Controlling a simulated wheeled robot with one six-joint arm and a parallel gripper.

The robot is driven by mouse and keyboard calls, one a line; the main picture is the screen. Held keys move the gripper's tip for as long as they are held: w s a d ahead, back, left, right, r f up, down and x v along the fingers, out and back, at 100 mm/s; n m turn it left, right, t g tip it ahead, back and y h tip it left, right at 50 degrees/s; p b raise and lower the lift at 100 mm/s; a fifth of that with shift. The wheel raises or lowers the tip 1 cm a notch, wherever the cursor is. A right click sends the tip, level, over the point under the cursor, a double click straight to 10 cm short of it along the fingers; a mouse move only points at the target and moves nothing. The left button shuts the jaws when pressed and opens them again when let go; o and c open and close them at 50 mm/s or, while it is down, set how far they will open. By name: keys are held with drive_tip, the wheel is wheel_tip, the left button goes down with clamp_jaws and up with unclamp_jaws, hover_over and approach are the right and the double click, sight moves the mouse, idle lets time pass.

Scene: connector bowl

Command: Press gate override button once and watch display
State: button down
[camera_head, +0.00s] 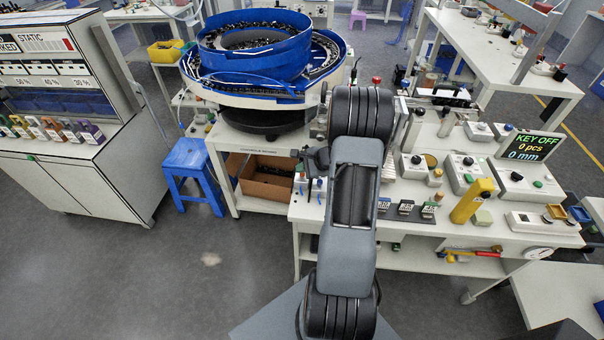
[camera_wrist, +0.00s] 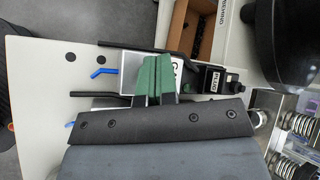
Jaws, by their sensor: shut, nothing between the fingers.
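The display (camera_head: 534,146) at the right of the bench in the head view reads "KEY OFF", "0 pcs", "0 mm". In the wrist view my gripper (camera_wrist: 158,66) is shut and empty, its green fingertips together over a pale metal box (camera_wrist: 128,66). The box has a partly covered label that seems to start with "GA". A black block (camera_wrist: 213,80) with a small white label sits just right of the fingers. I cannot make out the gate override button; my fingers hide part of the box. Whether the fingertips touch anything is unclear.
A blue bowl feeder (camera_head: 262,48) stands left of my arm, above a cardboard box (camera_head: 268,185). A blue stool (camera_head: 190,164) stands at left.

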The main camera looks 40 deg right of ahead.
sight(302, 174)
drive_tip(key=shift+f, duration=0.25)
drive_tip(key=shift+r, duration=0.15)
idle(0.4)
drive_tip(key=shift+r+p, duration=0.3)
drive_tip(key=shift+r, duration=0.5)
drive_tip(key=shift+r, duration=0.15)
drive_tip(key=shift+r+p, duration=1.6)
drive_tip(key=shift+r, duration=0.8)
